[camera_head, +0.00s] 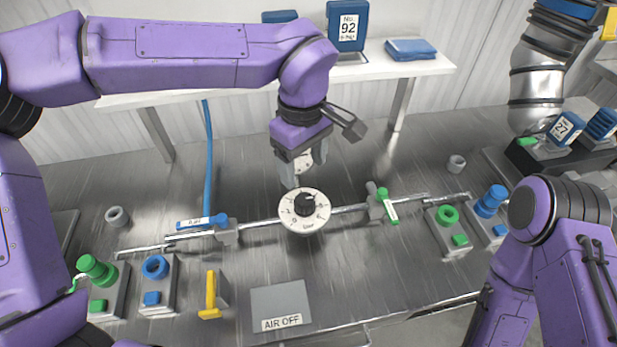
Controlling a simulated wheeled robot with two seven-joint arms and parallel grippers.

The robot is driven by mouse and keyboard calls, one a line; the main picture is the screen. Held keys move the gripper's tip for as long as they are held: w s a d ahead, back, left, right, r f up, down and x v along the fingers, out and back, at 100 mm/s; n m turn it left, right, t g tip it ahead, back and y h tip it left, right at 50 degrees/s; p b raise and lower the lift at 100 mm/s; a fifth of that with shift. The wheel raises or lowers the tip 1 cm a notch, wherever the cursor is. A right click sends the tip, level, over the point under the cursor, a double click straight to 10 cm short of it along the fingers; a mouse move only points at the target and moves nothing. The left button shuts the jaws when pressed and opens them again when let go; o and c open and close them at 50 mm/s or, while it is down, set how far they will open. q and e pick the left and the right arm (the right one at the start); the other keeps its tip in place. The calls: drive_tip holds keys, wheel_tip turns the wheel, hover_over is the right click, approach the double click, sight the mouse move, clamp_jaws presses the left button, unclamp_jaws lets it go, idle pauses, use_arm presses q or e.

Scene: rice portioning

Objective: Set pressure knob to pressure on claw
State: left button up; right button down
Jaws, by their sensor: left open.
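The pressure knob (304,204) is a black knob at the middle of a round white dial (303,223) with numbers around its rim. The dial sits on a metal pipe over the middle of the steel table. My left gripper (298,178) is open and points down just behind and above the dial. Its fingers are close to the dial's far edge; I cannot tell whether they touch it. The exact number the knob points to is too small to read. My right arm (560,230) is at the right, and its gripper is out of the picture.
A blue-handled valve (203,222) and a green-handled valve (388,204) sit on the pipe either side of the dial. An "AIR OFF" plate (281,306) and a yellow handle (210,295) are in front. Green and blue button blocks stand at both sides.

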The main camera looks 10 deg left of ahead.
sight(304, 198)
use_arm(q)
drive_tip(key=f, duration=0.1)
drive_tip(key=s+f, duration=0.1)
drive_tip(key=f, duration=0.1)
drive_tip(key=shift+s, duration=0.15)
drive_tip(key=f, duration=0.6)
drive_tip(key=shift+w+d+f+p, duration=0.1)
drive_tip(key=shift+w+f+p, duration=0.05)
drive_tip(key=shift+w+p, duration=0.2)
drive_tip(key=shift+f, duration=0.15)
drive_tip(key=shift+s, duration=0.2)
drive_tip(key=shift+w, duration=0.1)
drive_tip(key=c, duration=1)
